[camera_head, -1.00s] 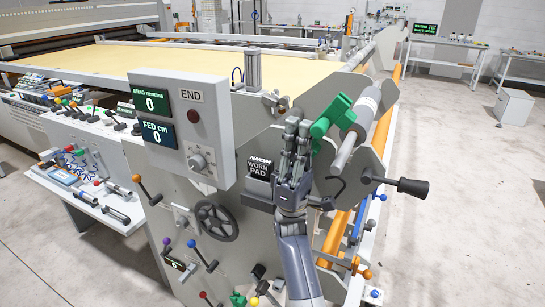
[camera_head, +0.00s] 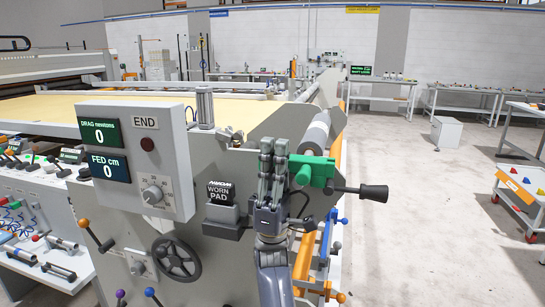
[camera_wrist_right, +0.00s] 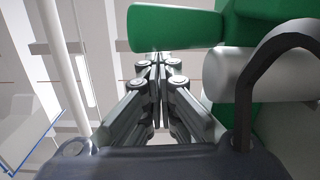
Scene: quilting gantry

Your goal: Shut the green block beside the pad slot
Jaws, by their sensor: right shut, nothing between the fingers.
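The green block (camera_head: 312,170) sits on the end plate, below the grey roller (camera_head: 316,132), and lies roughly level. The black worn pad (camera_head: 220,193) sits in its slot to the left of it. My right gripper (camera_head: 272,148) points upward, between the pad and the block, with its fingers together and empty. In the head view its fingers overlap the block's left end; I cannot tell if they touch. In the right wrist view the shut fingertips (camera_wrist_right: 158,62) are just below the green block's arm (camera_wrist_right: 175,27). My left gripper is not in view.
A black crank handle (camera_head: 372,192) sticks out to the right of the block. The control box (camera_head: 140,155) reads zero for drag and fed. A handwheel (camera_head: 175,258) and several coloured-knob levers are lower left. The floor at right is open, with a trolley (camera_head: 520,205) beyond.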

